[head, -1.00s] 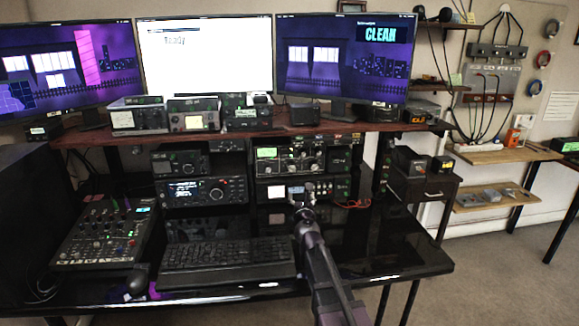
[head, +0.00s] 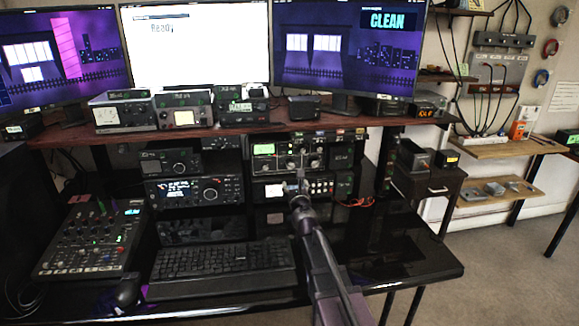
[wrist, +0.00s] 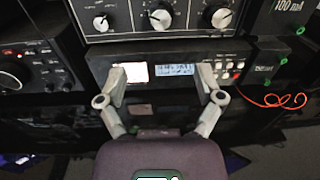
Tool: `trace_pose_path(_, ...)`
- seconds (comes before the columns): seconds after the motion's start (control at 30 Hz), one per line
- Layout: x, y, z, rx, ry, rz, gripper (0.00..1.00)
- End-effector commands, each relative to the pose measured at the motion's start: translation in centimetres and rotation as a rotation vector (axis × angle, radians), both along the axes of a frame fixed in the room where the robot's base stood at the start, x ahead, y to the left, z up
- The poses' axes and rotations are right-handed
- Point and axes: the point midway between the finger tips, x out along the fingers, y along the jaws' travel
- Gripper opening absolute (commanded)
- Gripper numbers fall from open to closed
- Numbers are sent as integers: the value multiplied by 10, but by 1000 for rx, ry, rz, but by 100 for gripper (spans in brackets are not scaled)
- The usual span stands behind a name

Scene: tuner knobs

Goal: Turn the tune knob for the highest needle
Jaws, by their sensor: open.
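My gripper (wrist: 162,82) is open and empty, its two fingers spread in front of a slim unit (wrist: 176,70) with a lit white meter and a small display. The fingertips overlap that unit's face in the picture; I cannot tell whether they touch it. Just above it is a black panel (wrist: 128,30) with three white-centred knobs: left (wrist: 100,23), middle (wrist: 160,19) and right (wrist: 221,18). The knob labels are too small to read. In the head view my gripper (head: 298,190) is before the slim unit, below the knob panel (head: 285,163). No needle is readable.
A radio with a round knob (head: 195,190) stands to the left, and a keyboard (head: 222,267) lies on the desk below. A mixer (head: 92,240) is at far left. A red cable (wrist: 275,101) hangs at the right. One monitor (head: 345,45) reads CLEAN.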

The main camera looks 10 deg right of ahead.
Motion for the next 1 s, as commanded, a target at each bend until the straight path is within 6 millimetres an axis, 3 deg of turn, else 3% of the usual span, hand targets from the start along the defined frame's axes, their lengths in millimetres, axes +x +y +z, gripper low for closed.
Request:
trace_pose_path(0.37, 18, -1, 0, 1, 0, 0, 86)
trace_pose_path(1.0, 110, -5, 0, 1, 0, -1, 86)
